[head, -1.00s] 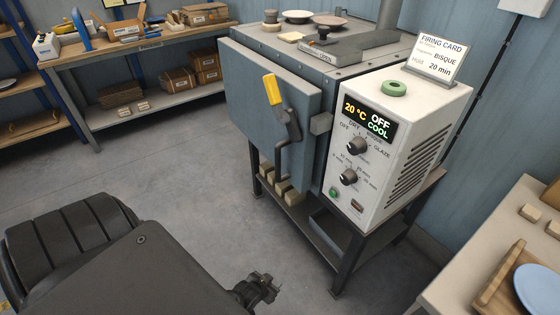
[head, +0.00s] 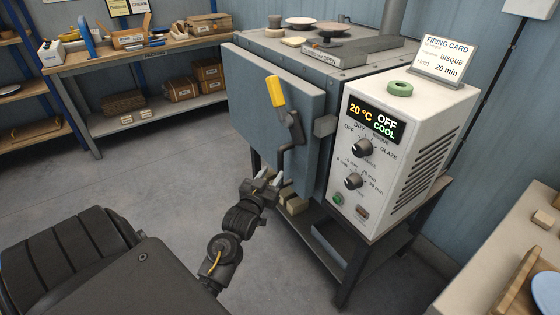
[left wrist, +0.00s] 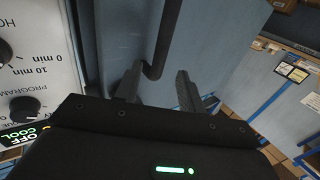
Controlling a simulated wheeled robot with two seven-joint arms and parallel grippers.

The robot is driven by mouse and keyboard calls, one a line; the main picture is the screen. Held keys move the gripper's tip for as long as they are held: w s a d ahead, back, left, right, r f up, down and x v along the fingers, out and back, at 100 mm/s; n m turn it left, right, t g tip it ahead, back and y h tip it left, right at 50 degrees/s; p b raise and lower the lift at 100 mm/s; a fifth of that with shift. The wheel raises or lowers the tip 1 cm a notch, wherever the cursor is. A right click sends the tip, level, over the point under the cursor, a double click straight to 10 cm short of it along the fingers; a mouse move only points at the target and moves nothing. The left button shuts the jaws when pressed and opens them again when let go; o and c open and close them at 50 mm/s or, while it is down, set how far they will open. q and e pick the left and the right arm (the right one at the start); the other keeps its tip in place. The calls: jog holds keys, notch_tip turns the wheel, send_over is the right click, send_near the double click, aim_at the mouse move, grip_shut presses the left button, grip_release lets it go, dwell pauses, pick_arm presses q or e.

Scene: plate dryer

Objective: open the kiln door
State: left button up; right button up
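The kiln door (head: 262,115) is a grey-blue slab on the kiln's front and looks shut. On it are a latch lever with a yellow grip (head: 276,92) and a dark bar handle (head: 281,158) below. My left gripper (head: 268,180) is near the handle's lower end. In the left wrist view its two fingers (left wrist: 157,88) are spread, with the handle's lower end (left wrist: 154,70) showing between them in the picture. I cannot tell whether they touch it. My right gripper is not in view.
The white control box (head: 400,155) stands right of the door and reads 20 °C, OFF, COOL. A stand (head: 355,250) with blocks on its lower shelf is under the kiln. A worktable (head: 500,245) is at the right. The floor left of the door is clear.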

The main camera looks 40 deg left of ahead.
aim_at(279, 163)
pick_arm(q)
jog(key=x, duration=0.8)
jog(key=shift+p, duration=0.3)
grip_shut()
